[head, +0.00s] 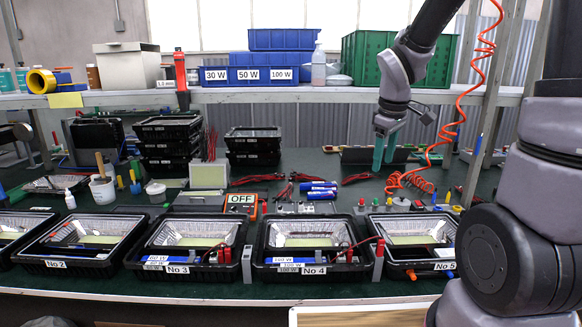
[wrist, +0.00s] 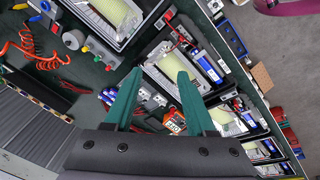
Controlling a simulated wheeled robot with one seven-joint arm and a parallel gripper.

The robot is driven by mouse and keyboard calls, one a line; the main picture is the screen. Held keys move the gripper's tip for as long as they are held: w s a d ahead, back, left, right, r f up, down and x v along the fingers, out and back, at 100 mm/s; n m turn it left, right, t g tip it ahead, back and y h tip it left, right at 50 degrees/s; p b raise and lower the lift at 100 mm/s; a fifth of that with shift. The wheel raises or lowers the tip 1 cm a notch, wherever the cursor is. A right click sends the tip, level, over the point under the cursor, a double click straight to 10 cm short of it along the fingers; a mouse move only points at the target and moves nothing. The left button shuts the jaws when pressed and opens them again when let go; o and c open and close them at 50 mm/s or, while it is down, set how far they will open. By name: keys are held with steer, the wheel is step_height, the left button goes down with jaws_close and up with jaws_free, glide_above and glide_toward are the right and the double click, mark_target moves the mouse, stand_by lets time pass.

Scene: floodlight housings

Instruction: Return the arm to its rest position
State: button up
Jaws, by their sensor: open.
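My gripper (head: 384,150) hangs from my arm above the back right of the bench in the head view, fingers pointing down. Its two green fingers are apart with nothing between them. In the wrist view my gripper (wrist: 158,92) also shows open and empty, with the bench and housings below it. My arm comes in from the upper right of the head view, and its thick dark links fill the right side.
Black floodlight housings, including No 3 (head: 190,274) and No 4 (head: 262,273), line the bench front. A coiled orange hose (head: 464,100) hangs right of my gripper. A shelf (head: 290,97) with blue bins (head: 262,76) and a green crate (head: 358,60) runs behind.

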steer(key=s+r+m+t+y, duration=0.2)
steer(key=s+r+m+t, duration=0.2)
steer(key=s+r+m, duration=0.8)
steer(key=v, duration=0.4)
steer(key=shift+s, duration=0.4)
